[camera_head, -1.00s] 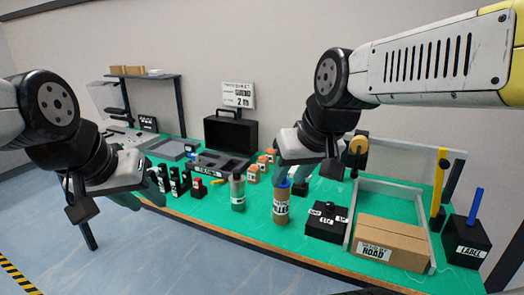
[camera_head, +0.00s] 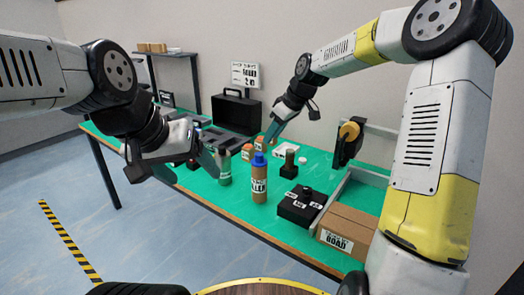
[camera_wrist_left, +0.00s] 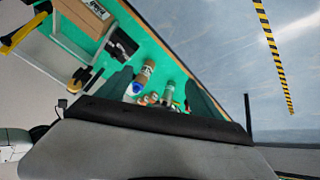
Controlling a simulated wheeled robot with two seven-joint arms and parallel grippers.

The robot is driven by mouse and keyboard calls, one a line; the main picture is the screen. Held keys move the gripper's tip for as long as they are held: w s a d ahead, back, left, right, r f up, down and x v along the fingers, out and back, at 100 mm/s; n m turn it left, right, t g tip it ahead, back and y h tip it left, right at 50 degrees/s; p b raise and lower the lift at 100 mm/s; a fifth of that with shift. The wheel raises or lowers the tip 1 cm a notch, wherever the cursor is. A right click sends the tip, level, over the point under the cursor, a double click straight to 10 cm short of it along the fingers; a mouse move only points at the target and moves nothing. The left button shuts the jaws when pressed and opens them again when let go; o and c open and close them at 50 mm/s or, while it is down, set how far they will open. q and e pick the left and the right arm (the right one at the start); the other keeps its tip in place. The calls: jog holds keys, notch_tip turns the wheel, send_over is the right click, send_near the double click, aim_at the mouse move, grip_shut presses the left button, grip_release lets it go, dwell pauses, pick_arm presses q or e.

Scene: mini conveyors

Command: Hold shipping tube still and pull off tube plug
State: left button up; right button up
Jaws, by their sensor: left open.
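The shipping tube (camera_head: 260,184) is a brown cylinder with a white label, standing upright on the green table. The blue tube plug (camera_head: 259,159) is seated in its top. In the left wrist view the tube (camera_wrist_left: 148,70) and its plug (camera_wrist_left: 134,89) show between the finger directions. My left gripper (camera_head: 192,170) is open and empty, left of the tube and apart from it. My right gripper (camera_head: 271,132) hangs above the table behind the tube, near the orange-topped items; its jaw gap is not clear.
A green-grey bottle (camera_head: 224,168) stands just left of the tube. A black box (camera_head: 300,205) and a cardboard box (camera_head: 347,228) are to its right. A small brown post on a black base (camera_head: 289,166) is behind. An open black case (camera_head: 237,110) stands at the back.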

pick_arm(q)
jog(key=w+d+f+n+g+h, duration=0.3)
jog(key=w+d+f+n+h, duration=0.15)
jog(key=w+d, duration=0.25)
jog(key=n+t+h, duration=0.3)
jog(key=n+t, duration=0.2)
jog(key=n, duration=1.3)
send_near(253, 179)
jog(key=d, duration=0.2)
jog(key=w+d, duration=0.1)
jog(key=d, duration=0.1)
jog(key=shift+w+d, duration=0.15)
jog(key=shift+d, duration=0.2)
jog(key=w+f+n, duration=0.1)
jog(key=w+d+f+n, duration=0.1)
jog(key=w+f+n, duration=0.1)
jog(key=shift+d+f+t, duration=0.15)
jog(key=shift+t, duration=0.15)
jog(key=shift+w+d+f+n, duration=0.15)
jog(key=shift+w+n, duration=0.05)
jog(key=shift+n, duration=0.05)
jog(key=x, duration=0.7)
jog(key=shift+w+d, duration=0.15)
jog(key=shift+d, duration=0.1)
